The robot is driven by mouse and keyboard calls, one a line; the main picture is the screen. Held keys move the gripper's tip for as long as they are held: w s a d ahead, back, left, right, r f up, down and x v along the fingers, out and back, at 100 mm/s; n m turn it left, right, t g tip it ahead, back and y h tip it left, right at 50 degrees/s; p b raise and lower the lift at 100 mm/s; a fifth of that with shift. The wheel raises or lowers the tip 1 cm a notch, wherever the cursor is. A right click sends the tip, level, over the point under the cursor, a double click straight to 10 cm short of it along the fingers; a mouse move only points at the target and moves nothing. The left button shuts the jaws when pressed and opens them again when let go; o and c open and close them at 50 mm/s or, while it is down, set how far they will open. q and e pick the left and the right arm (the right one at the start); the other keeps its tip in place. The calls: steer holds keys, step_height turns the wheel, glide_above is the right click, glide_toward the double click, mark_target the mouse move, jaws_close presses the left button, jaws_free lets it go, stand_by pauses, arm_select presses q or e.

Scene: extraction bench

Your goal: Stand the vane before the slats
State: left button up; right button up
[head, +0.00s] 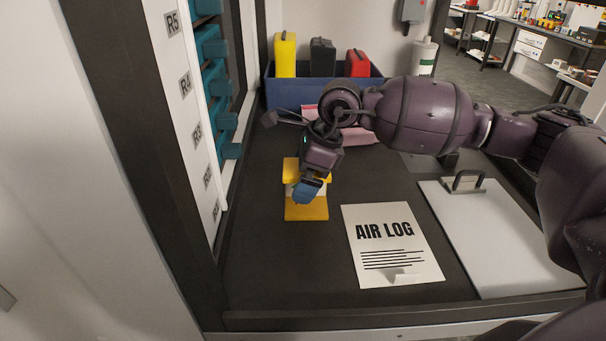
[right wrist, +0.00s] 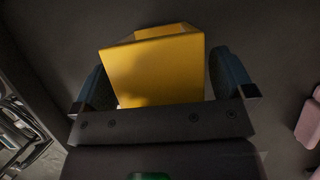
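A yellow piece (head: 306,211), perhaps the vane, stands on the dark bench with a pale band in its middle. My right gripper (head: 307,190) is over it and hides part of it. In the right wrist view the yellow piece (right wrist: 155,70) fills the space between the fingers of my right gripper (right wrist: 160,85). The fingers are wide apart, with a narrow gap on the right side; contact on the left side is unclear. Teal slats (head: 218,85) are stacked in the rack at the left, beside labels such as R5 and R4. My left gripper is not in view.
A blue bin (head: 285,95) at the back holds yellow, black and red cases. A pink object (head: 360,135) lies before it. An AIR LOG sheet (head: 385,270) and a white clipboard (head: 500,240) lie at the right. Bare bench shows between rack and yellow piece.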

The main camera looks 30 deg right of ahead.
steer(key=shift+r, duration=0.15)
steer(key=shift+d+r, duration=0.1)
steer(key=shift+r, duration=0.15)
steer(key=v, duration=1.1)
steer(key=shift+d+r, duration=0.1)
steer(key=shift+r, duration=0.15)
